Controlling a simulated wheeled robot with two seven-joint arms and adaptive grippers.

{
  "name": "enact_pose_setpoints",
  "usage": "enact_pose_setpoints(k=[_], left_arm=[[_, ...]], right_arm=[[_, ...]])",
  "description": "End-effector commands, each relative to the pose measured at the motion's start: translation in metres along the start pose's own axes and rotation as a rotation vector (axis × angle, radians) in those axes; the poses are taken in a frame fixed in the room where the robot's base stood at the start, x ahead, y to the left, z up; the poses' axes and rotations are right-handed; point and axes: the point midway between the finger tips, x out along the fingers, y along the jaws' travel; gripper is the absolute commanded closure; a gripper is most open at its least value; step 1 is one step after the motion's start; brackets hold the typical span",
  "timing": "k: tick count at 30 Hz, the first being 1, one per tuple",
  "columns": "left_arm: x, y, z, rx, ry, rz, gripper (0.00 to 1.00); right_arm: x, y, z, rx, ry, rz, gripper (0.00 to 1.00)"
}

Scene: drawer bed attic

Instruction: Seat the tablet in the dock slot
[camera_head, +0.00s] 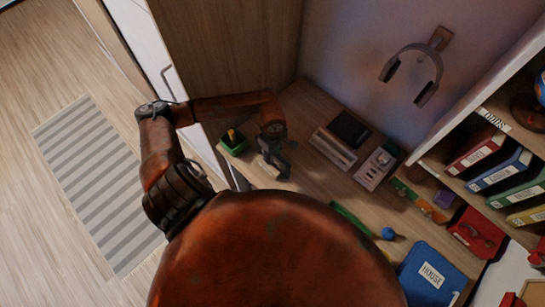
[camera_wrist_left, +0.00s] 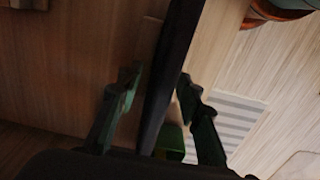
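A dark, flat, square thing (camera_head: 350,129) that looks like the tablet lies at the back of the desk. I cannot tell whether the two touch. My left gripper (camera_head: 275,158) is over the desk, left of the block and apart from it. In the left wrist view its two fingers (camera_wrist_left: 159,82) are spread. A dark strip (camera_wrist_left: 168,70) runs between them; I cannot tell what it is, and nothing is clearly held. My right gripper is not in view.
A green bin (camera_head: 234,143) stands left of my left gripper. A grey device (camera_head: 375,167) is right of the dock. A blue book (camera_head: 432,274), a blue ball (camera_head: 388,233) and a binder shelf (camera_head: 490,160) are at the right. Headphones (camera_head: 413,70) hang on the wall.

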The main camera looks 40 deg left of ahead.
Motion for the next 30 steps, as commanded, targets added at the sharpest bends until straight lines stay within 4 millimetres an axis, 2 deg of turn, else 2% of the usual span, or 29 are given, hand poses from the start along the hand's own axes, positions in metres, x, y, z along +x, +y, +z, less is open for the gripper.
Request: enact_pose_setpoints(k=[3, 6, 14, 28, 30], left_arm=[[0.017, -0.001, 0.000, -0.003, -0.002, -0.001, 0.67], [0.024, -0.001, 0.000, -0.003, -0.002, 0.000, 0.67], [0.026, -0.001, -0.001, -0.003, -0.001, 0.001, 0.67], [0.026, -0.001, -0.001, -0.003, -0.001, 0.001, 1.00], [0.026, -0.001, -0.001, -0.003, -0.001, 0.001, 1.00]], right_arm=[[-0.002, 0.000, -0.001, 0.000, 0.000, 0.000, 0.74], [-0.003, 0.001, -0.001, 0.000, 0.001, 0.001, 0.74], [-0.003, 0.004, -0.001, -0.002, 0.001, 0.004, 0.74], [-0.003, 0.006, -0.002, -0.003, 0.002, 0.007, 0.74], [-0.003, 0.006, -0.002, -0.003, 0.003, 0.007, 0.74]])
